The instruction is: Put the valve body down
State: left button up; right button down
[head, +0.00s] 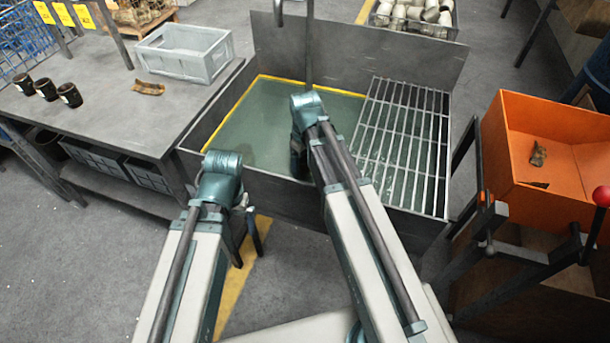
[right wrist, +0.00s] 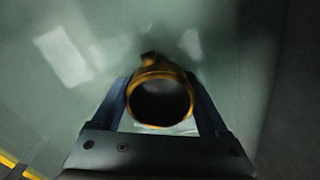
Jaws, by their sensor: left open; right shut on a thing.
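The valve body (right wrist: 160,95) is a brass-yellow ring-like part with a dark round opening, seen in the right wrist view. My right gripper (right wrist: 165,105) is shut on it, one finger on each side. Behind it is the greenish liquid of the tank (head: 262,130). I cannot tell whether the part is above the liquid or in it. In the head view my right wrist hangs over the tank, left of its grating, and hides the part. My left gripper (head: 246,240) is open and empty in front of the tank's near wall.
A metal grating (head: 405,140) covers the tank's right side. An orange bin (head: 560,120) at the right holds a brass-coloured piece (head: 538,153). The table at left carries a grey crate (head: 185,52), a brass-coloured part (head: 148,88) and dark cups (head: 45,89). A thin vertical pipe (head: 309,45) stands behind my right arm.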

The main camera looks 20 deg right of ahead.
aim_at(305, 173)
jog(key=shift+f+b, duration=1.6)
jog(key=shift+f, duration=0.2)
jog(key=shift+f, duration=0.2)
grip_release()
jog(key=shift+r, duration=0.1)
jog(key=shift+r, duration=0.15)
notch_tip(305, 173, up, 12)
jog(key=p, duration=1.2)
jog(key=shift+f, duration=0.2)
notch_tip(305, 173, down, 12)
jog(key=b, duration=1.2)
jog(key=shift+r, duration=0.15)
jog(key=shift+r, duration=0.2)
